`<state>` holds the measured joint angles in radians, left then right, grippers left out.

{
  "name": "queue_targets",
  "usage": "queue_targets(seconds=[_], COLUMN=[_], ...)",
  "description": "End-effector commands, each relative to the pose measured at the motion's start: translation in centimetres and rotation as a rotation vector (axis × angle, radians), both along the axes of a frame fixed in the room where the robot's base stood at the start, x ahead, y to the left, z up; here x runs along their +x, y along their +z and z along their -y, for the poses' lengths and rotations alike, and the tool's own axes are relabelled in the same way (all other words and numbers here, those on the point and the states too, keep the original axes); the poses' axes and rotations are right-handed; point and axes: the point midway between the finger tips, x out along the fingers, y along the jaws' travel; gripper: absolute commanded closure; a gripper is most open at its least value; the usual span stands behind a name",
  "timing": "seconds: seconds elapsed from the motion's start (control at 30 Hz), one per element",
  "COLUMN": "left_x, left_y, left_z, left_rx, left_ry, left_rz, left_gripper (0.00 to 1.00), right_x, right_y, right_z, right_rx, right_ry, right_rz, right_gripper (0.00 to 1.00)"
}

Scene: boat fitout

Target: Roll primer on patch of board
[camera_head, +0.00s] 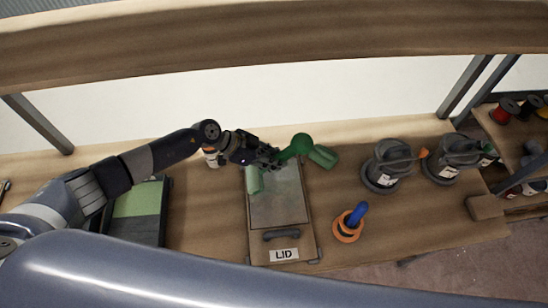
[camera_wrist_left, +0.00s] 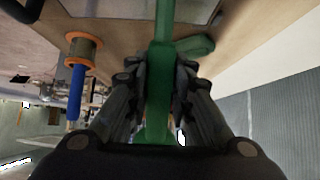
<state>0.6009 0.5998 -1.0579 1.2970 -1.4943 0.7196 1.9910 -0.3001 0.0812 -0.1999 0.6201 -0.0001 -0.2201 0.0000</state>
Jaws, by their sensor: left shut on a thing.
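My left gripper (camera_head: 275,156) is shut on a green roller tool (camera_head: 300,146). In the left wrist view its green handle (camera_wrist_left: 160,90) runs between the two fingers. A pale green cylinder (camera_head: 254,180), which looks like the roller sleeve, is over the left edge of the grey patch (camera_head: 280,205) on the board (camera_head: 307,247). I cannot tell whether it touches. The board lies on the bench and has a handle and a "LID" label at its near end. A dark tray with a green inside (camera_head: 140,205) is left of the board. My right gripper is not in view.
Two grey lidded pots (camera_head: 385,168) stand further right. A wooden shelf (camera_head: 250,45) crosses above the bench. My bluish arm fills the foreground.

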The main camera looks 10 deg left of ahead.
Motion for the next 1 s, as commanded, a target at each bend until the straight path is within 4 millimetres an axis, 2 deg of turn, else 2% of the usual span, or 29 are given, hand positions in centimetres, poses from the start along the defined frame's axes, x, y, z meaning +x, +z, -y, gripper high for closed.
queue_targets(seconds=[0.6, 0.73, 1.0], left_x=[-7.2, -8.0, -8.1], left_y=[0.0, 0.0, 0.0], left_z=[2.1, 2.4, 2.4], left_rx=[0.0, -0.001, -0.001], left_ry=[-0.003, -0.002, -0.001], left_rz=[0.0, 0.0, 0.0], left_gripper=[1.0, 1.0, 1.0], right_x=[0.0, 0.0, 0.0], right_y=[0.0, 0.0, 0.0], right_z=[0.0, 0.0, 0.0], right_rx=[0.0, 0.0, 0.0], right_ry=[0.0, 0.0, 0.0], right_rz=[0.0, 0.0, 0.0], right_gripper=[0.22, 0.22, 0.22])
